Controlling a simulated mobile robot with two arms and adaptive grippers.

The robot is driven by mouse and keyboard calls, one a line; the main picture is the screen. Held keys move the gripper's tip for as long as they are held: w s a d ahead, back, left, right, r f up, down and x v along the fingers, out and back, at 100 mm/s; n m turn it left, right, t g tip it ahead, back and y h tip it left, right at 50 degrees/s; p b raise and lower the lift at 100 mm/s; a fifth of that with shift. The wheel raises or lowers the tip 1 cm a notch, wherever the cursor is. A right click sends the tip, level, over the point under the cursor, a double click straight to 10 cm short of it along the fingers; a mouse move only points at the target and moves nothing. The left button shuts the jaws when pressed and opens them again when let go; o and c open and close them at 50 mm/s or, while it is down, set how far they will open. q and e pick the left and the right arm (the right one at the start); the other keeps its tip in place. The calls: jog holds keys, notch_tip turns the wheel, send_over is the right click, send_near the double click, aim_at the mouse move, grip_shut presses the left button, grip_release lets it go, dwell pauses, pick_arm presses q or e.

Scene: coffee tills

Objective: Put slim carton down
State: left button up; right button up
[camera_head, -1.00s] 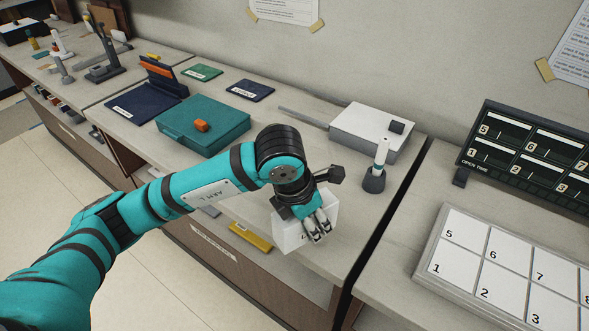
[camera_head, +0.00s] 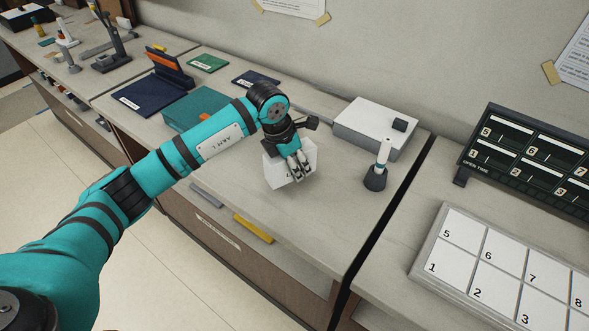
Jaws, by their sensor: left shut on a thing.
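The carton is upright or slightly tilted over the bare middle of the grey counter (camera_head: 318,215). I cannot tell whether its bottom touches the counter. My right gripper is not in view.
A white box with a dark knob (camera_head: 368,127) and a dark holder with a white stick (camera_head: 376,177) stand right of the carton. A teal case (camera_head: 197,104) is partly behind my arm. A numbered tray (camera_head: 470,262) lies on the right counter. The counter front is clear.

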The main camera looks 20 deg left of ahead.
pick_arm(q)
jog(key=shift+w+a+f, duration=0.15)
jog(key=shift+w+f, duration=0.05)
jog(key=shift+f, duration=0.1)
notch_tip(320, 180, down, 2)
jog(key=shift+f+p, duration=0.25)
jog(key=shift+p, duration=0.5)
jog(key=shift+f, duration=0.35)
jog(key=o, duration=1.2)
jog(key=shift+o, duration=0.2)
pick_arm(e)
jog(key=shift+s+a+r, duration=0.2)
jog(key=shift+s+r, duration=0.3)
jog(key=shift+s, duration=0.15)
